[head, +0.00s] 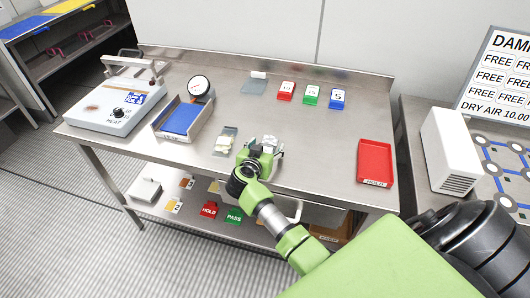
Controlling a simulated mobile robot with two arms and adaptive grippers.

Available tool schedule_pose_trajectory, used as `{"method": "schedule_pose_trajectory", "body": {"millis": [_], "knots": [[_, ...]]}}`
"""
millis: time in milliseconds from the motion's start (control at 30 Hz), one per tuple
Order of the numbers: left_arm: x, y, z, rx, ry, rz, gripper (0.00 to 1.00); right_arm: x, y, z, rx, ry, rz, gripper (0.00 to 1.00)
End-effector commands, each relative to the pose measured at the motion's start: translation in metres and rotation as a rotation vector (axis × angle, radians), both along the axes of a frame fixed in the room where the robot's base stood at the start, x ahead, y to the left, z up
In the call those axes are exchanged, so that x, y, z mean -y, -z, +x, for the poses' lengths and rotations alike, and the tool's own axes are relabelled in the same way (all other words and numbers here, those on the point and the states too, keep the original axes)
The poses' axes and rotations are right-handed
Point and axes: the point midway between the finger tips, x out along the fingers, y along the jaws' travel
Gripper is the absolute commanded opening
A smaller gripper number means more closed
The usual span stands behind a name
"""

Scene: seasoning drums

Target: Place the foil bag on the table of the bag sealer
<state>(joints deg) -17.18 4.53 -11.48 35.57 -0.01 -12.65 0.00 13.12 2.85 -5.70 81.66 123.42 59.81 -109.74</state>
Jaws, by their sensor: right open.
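The bag sealer (112,108) is a white machine with a dial and a raised arm, at the left end of the steel table. A small greyish bag with pale contents (225,142) lies near the table's front edge. A similar bag (273,141) lies to its right, partly hidden by my right gripper. A flat grey piece (254,86) with a white end lies farther back. I cannot tell for certain which is the foil bag. My right gripper (262,151) is open, over or beside the right-hand bag; contact is unclear. My left gripper is out of view.
A dial gauge (200,86) stands by a blue-lined tray (181,118) between sealer and bags. Red (286,91), green (311,95) and blue (338,99) labelled blocks stand at the back. A red tray (375,162) lies at right. The table's centre right is clear.

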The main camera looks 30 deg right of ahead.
Motion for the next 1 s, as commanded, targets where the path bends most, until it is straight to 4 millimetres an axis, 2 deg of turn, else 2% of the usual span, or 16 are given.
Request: {"method": "schedule_pose_trajectory", "body": {"millis": [33,167,533,667,833,1000], "knots": [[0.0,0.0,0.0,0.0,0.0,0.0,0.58,0.0,0.0,0.0,0.0,0.0,0.0,0.58],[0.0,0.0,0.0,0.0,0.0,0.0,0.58,0.0,0.0,0.0,-0.001,0.0,-0.001,0.34],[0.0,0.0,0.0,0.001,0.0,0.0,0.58,-0.001,-0.001,0.0,-0.001,0.0,-0.001,0.34],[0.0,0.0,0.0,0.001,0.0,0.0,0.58,-0.001,-0.007,0.0,0.001,0.0,0.0,0.34],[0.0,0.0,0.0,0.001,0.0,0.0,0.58,-0.001,-0.032,0.0,0.007,0.0,0.001,0.34],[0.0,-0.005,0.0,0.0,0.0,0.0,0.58,-0.007,-0.062,-0.025,0.005,0.0,0.001,0.34]]}}
